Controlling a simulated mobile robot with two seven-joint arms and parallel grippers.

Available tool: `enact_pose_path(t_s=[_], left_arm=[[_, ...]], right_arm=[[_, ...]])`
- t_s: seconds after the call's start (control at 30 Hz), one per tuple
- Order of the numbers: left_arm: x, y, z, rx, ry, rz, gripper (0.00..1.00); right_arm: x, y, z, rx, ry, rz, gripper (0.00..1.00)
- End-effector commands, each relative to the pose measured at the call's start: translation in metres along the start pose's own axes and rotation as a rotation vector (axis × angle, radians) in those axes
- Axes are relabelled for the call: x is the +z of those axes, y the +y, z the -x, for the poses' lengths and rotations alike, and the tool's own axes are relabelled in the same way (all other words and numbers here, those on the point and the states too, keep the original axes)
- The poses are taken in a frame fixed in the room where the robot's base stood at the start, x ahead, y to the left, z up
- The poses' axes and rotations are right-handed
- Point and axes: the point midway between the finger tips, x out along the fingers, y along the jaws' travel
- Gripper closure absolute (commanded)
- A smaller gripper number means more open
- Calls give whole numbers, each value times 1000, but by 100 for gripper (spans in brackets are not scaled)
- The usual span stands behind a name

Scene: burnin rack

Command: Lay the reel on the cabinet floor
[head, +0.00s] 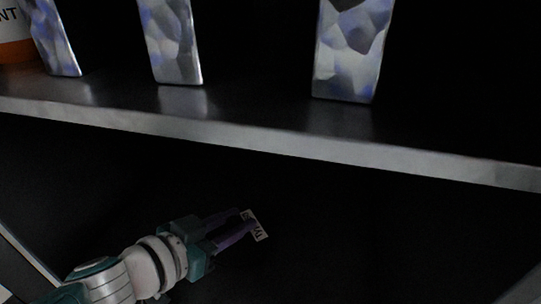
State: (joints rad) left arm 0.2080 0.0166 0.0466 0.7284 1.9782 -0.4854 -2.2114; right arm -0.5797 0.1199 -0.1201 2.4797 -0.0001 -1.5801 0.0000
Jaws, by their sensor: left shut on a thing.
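My left gripper (247,220) reaches in from the lower left, into the dark space under the shelf. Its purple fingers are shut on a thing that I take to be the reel. Only a small pale label (261,235) with dark print shows at the fingertips. The rest of the reel is too dark to make out. The cabinet floor is lost in black, so I cannot tell whether the reel touches it. My right gripper is not in view.
A grey shelf (270,139) crosses above my left gripper. Three shiny silver-blue blocks or packets (56,40) (171,42) (351,50) stand on it. An orange and white container (14,35) is at the top left. A pale edge (28,251) runs along the lower left.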

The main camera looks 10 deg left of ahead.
Motion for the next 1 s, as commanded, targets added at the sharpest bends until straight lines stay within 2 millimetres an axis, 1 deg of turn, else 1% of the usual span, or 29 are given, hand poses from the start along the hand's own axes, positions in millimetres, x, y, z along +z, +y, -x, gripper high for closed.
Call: enact_pose_path(t_s=[0.27, 0.3, 0.57, 0.6, 0.87, 1.0], left_arm=[[4, 1, 4, 1, 2, 0, 100], [3, 1, 3, 1, 2, 0, 62], [4, 1, 3, 1, 1, 0, 33], [4, 1, 3, 1, 1, 0, 31], [4, 1, 3, 1, 0, -1, 31], [-2, -1, 2, 2, 1, -2, 31]], right_arm=[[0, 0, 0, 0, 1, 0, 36], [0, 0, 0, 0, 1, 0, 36], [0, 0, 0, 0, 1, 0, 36], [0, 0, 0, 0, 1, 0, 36], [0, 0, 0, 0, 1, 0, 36], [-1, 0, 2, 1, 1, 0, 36]])
